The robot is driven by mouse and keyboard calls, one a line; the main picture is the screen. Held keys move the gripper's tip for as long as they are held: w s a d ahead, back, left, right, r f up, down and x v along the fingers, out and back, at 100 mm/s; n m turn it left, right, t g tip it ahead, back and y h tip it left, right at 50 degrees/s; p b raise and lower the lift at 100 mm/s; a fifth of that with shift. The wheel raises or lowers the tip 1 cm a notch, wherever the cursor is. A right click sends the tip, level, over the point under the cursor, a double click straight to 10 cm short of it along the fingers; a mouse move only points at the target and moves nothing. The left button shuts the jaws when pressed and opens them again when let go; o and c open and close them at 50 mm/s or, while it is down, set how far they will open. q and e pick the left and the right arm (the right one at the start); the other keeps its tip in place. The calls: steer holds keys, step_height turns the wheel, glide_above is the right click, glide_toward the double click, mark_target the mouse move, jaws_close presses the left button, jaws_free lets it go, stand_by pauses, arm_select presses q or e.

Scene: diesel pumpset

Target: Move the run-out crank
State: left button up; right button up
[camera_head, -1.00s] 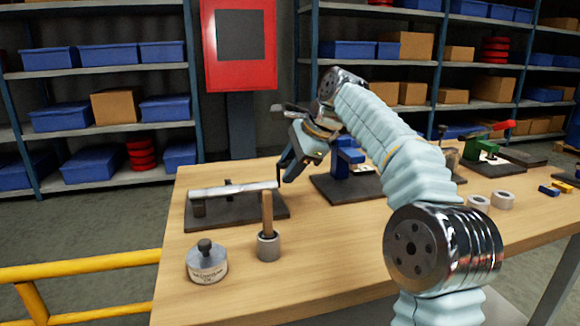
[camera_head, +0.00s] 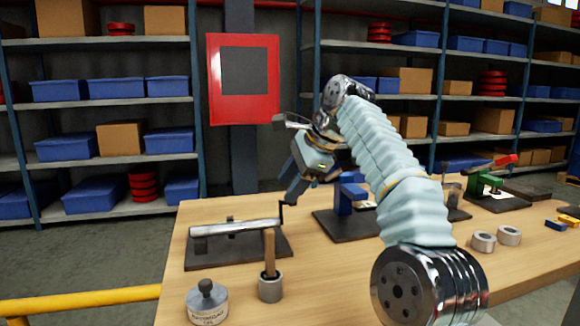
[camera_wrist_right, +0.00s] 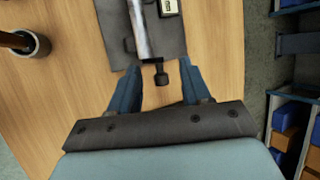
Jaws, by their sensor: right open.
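The run-out crank (camera_head: 281,214) is a small black handle on the right end of a shiny horizontal shaft (camera_head: 235,228). The shaft rests on supports on a dark base plate (camera_head: 250,250). My right gripper (camera_head: 289,199) is open, close to the crank and pointing down towards it in the head view. In the right wrist view, the crank (camera_wrist_right: 160,76) lies between the two blue fingers (camera_wrist_right: 158,72), apart from both as far as I can see. Its height relative to the fingertips is hard to judge. My left gripper is not in view.
A wooden-handled tool stands in a grey cup (camera_head: 270,287) in front of the plate, beside a round labelled tin (camera_head: 207,302). A blue fixture (camera_head: 348,190) stands to the right, with grey rings (camera_head: 483,242) and a green device (camera_head: 487,181) beyond. Shelves line the back.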

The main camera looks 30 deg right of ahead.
steer(key=s+a+r+b, duration=0.1)
steer(key=s+a+r, duration=0.5)
steer(key=s, duration=0.4)
steer(key=shift+s+r, duration=0.15)
steer(key=shift+r, duration=0.6)
steer(key=d+f+n+t+y+b, duration=0.3)
steer(key=d+f+t, duration=0.15)
steer(key=d, duration=0.35)
steer(key=d+f+n+t+y+b, duration=0.25)
steer(key=d+f, duration=0.25)
steer(key=d, duration=0.3)
steer(key=shift+h, duration=0.25)
steer(key=x, duration=1.3)
steer(key=shift+w+a+f+p, duration=0.1)
steer(key=shift+w+a+p, duration=0.15)
steer(key=shift+a+p, duration=0.05)
steer(key=shift+c, duration=0.2)
